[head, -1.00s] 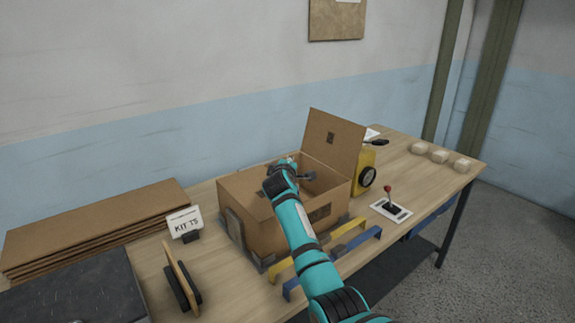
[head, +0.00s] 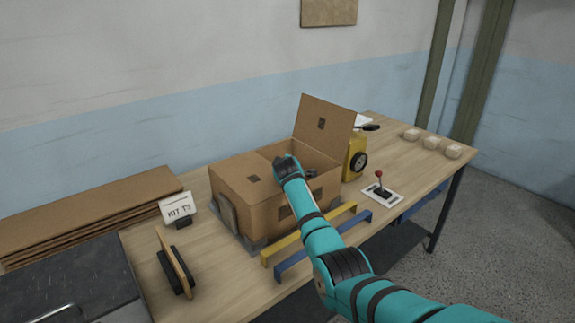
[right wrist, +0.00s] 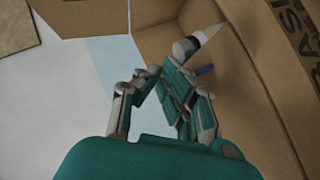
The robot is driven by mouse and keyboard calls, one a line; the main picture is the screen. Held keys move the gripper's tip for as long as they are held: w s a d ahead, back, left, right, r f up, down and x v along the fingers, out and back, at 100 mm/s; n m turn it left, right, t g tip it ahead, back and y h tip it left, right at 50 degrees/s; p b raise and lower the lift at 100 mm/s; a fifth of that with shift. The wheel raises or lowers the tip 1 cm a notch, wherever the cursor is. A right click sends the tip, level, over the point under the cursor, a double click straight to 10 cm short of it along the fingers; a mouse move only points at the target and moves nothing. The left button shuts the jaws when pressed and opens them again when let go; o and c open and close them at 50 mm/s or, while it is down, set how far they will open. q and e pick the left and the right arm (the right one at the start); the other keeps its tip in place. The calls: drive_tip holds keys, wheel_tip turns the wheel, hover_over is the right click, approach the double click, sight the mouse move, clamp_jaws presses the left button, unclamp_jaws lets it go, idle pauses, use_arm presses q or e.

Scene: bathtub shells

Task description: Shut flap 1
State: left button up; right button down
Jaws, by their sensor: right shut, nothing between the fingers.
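The cardboard box (head: 268,218) stands on the table. Its left flap (head: 235,172), with a dark square patch, lies flat over the left part of the top. Its right flap (head: 322,124) stands up, leaning back, with the right part of the box open. Flap numbers cannot be read. My right gripper (head: 283,160) is over the box near the left flap's inner edge; the arm hides part of the opening. In the right wrist view the gripper (right wrist: 160,72) is shut and empty, beside cardboard and a grey tool with a pale conical tip (right wrist: 197,40). My left gripper is not in view.
A yellow device (head: 354,158) and a red-knobbed lever (head: 380,190) stand right of the box. Yellow (head: 285,246) and blue (head: 325,243) rails lie in front. A kit sign (head: 176,208) and cardboard sheets (head: 90,212) are on the left.

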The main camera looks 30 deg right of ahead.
drive_tip(key=shift+r, duration=0.1)
drive_tip(key=s+r+p, duration=0.1)
drive_tip(key=s+r, duration=0.6)
drive_tip(key=r, duration=0.3)
drive_tip(key=shift+d+r+p, duration=0.25)
drive_tip(key=shift+r+p, duration=0.15)
